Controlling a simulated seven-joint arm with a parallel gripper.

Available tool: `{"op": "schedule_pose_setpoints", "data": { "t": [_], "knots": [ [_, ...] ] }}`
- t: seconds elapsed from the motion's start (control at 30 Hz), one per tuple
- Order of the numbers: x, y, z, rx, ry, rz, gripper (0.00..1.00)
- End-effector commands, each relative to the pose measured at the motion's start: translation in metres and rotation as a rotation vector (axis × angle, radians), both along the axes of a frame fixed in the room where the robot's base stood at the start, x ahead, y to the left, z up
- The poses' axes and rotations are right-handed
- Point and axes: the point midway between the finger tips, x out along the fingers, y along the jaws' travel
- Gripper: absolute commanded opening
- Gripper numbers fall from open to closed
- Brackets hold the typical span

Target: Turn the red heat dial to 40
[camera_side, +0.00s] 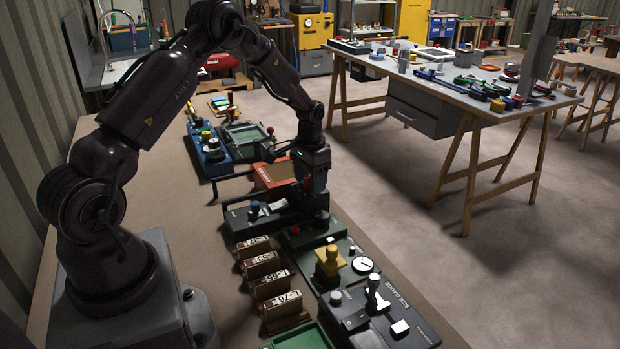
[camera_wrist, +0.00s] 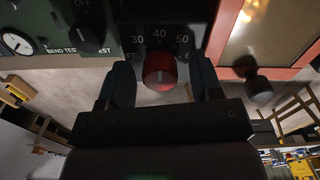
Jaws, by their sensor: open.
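In the wrist view the red heat dial (camera_wrist: 160,71) sits on a dark panel, below the printed numbers 30, 40 and 50. The 40 is straight above it. A faint pale line shows on the dial's face, roughly upright toward 40; its exact reading is hard to tell. My gripper (camera_wrist: 163,76) is open, with one dark finger on each side of the dial and visible space beside it. In the side view my gripper (camera_side: 318,213) points down over the dark unit (camera_side: 237,217), and the dial is hidden there.
A blue knob (camera_side: 254,206) stands on the same unit. A red-framed box (camera_side: 275,175) lies behind. A green bend-test panel (camera_wrist: 60,25) borders the wrist view's left. Labelled wooden blocks (camera_side: 279,306) and a size gauge (camera_side: 385,310) are nearer the camera.

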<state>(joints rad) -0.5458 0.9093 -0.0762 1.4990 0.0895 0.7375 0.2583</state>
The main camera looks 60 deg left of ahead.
Motion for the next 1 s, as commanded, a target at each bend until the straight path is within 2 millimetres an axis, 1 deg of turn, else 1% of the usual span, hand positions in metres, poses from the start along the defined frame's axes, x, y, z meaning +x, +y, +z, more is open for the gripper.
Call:
{"op": "schedule_pose_setpoints", "data": {
  "t": [0.13,0.23,0.5,0.6,0.7,0.83,1.0],
  "knots": [
    [0.001,0.000,0.006,0.002,-0.003,0.000,0.59],
    [0.001,0.001,0.020,0.003,-0.004,0.000,0.59],
    [0.001,0.000,0.079,0.003,-0.005,0.001,0.59],
    [0.001,0.000,0.099,0.003,-0.005,0.000,0.59],
    [0.001,0.000,0.114,0.002,-0.003,0.000,0.59],
    [0.000,0.000,0.126,0.001,-0.001,-0.001,0.59],
    [0.000,0.000,0.130,0.000,0.000,-0.001,0.59]
  ]
}}
